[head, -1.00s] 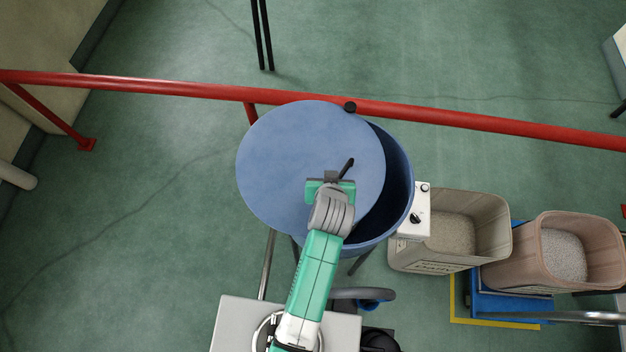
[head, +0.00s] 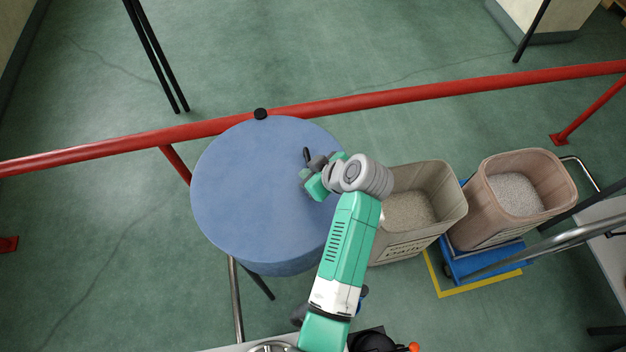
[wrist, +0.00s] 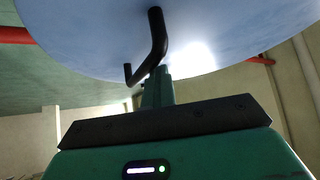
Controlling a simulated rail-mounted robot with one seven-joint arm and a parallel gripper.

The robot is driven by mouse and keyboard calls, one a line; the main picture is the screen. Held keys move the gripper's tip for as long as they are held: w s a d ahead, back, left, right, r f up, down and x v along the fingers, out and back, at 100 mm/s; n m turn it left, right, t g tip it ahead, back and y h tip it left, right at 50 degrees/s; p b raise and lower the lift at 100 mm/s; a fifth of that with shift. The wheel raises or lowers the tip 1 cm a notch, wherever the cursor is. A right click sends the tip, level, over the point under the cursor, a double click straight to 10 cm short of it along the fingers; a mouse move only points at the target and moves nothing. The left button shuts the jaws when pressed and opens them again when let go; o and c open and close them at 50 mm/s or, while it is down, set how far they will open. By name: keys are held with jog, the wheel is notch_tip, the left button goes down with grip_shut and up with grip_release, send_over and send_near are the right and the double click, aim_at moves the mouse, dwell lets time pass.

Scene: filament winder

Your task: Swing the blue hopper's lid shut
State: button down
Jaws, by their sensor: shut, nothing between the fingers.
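The blue hopper (head: 285,268) stands left of centre in the head view, its side wall showing below the lid. Its flat round blue lid (head: 245,195) lies over the top, and no opening shows from above; my arm hides part of the right rim. A black pivot knob (head: 261,114) sits at the lid's far edge. My gripper (head: 308,174) is shut and empty over the lid's right part, beside the black handle (head: 307,154). In the wrist view the bent handle (wrist: 157,38) stands out from the lid (wrist: 90,35), close to the fingers (wrist: 158,88); contact is unclear.
A red rail (head: 420,96) runs behind the hopper. Two bins of pellets, a beige bin (head: 455,195) and a brownish bin (head: 558,180), stand to the right, the latter on a blue cart (head: 485,262). The floor at left is open.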

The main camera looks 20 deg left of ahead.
jog(key=shift+w+d+f, duration=0.25)
jog(key=shift+d+f, duration=0.1)
jog(key=shift+d, duration=0.1)
jog(key=a+p, duration=0.1)
jog(key=s+a+r+p, duration=0.1)
jog(key=s+a+p, duration=0.1)
jog(key=shift+s+a+r, duration=0.25)
jog(key=shift+a+r, duration=0.15)
jog(key=w+d+r+b, duration=0.2)
jog(key=w+d+r, duration=0.1)
jog(key=d+r, duration=0.2)
notch_tip(320, 180, up, 2)
jog(key=shift+w+d, duration=0.15)
jog(key=shift+w, duration=0.2)
